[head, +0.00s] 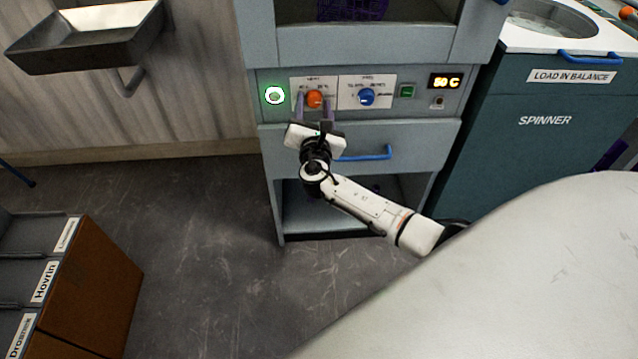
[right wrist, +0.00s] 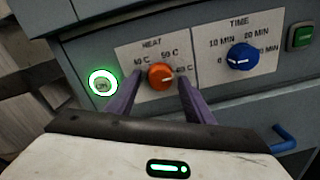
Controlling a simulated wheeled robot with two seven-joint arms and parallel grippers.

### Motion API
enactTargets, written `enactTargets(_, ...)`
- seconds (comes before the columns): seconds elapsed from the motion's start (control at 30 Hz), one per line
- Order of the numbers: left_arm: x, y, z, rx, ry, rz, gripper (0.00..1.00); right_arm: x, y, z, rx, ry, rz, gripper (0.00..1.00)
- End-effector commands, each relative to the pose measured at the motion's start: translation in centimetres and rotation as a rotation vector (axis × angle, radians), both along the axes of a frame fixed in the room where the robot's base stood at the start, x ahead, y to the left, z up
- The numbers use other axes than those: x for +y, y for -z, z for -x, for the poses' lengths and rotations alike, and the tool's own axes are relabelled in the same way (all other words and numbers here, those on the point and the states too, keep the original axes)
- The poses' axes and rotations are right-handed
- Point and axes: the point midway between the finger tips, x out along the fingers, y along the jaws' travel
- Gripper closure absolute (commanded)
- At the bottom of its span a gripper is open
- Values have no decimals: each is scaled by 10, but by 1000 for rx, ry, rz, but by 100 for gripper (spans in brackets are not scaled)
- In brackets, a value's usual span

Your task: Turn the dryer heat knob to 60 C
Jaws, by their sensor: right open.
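The orange heat knob (head: 315,99) is on the dryer's front panel, on a white plate marked HEAT; the plate's 40 C, 50 C and 60 C labels show in the right wrist view. There the knob (right wrist: 162,77) has a pale pointer mark turned to the right, toward the 60 C label. My right gripper (head: 314,106) is open, with one purple finger on each side of the knob. I cannot tell whether the fingers touch it. My left gripper is not in view.
A blue time knob (head: 367,97) and a green button (head: 407,91) sit to the right. A green-lit ring (head: 274,96) is to the left. A drawer with a blue handle (head: 364,154) is below. The teal spinner (head: 545,120) stands at right.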

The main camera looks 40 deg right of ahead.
Motion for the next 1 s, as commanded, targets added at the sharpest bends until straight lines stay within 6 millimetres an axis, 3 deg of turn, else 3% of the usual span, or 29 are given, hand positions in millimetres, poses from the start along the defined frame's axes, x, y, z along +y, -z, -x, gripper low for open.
enactTargets(0.07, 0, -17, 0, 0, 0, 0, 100, -1, -6, 0, 69, 1, 111, 52)
enactTargets(0.13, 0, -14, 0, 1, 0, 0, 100, 6, 1, 9, 75, -2, 118, 52)
enactTargets(0.67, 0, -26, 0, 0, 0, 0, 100, 59, 1, 91, 70, -2, 102, 52)
enactTargets(1.0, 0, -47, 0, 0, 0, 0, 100, 78, 55, 127, 104, -25, -321, 52)
